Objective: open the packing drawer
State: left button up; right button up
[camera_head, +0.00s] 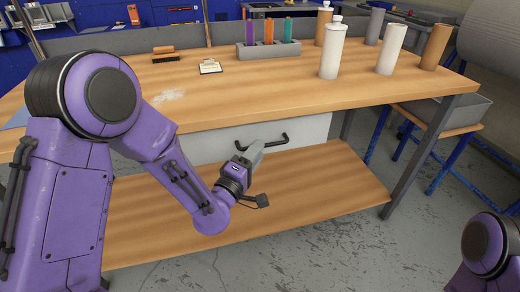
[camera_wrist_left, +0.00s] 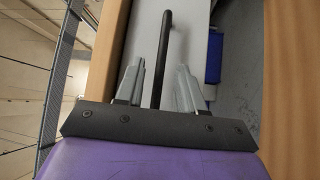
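The packing drawer (camera_head: 225,142) is a pale grey front under the wooden workbench top, with a black bar handle (camera_head: 272,143). It appears closed, its front set below the top's edge. In the left wrist view, the handle (camera_wrist_left: 165,50) runs between the two metal fingers of the gripper (camera_wrist_left: 160,85). The fingers stand apart, with a gap on both sides of the bar. My right gripper is out of view; only part of my right arm shows at the lower right.
The wooden bench top (camera_head: 235,100) overhangs the drawer, and a wooden lower shelf (camera_head: 320,190) lies beneath. A grey bench leg (camera_head: 425,150) stands at right. White cylinders (camera_head: 331,50) and a holder with coloured tubes (camera_head: 268,50) stand on top.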

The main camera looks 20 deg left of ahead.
pick_arm(q)
jog(key=shift+x, duration=1.25)
grip_shut()
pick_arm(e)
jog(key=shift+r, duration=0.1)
pick_arm(q)
jog(key=shift+f, duration=0.1)
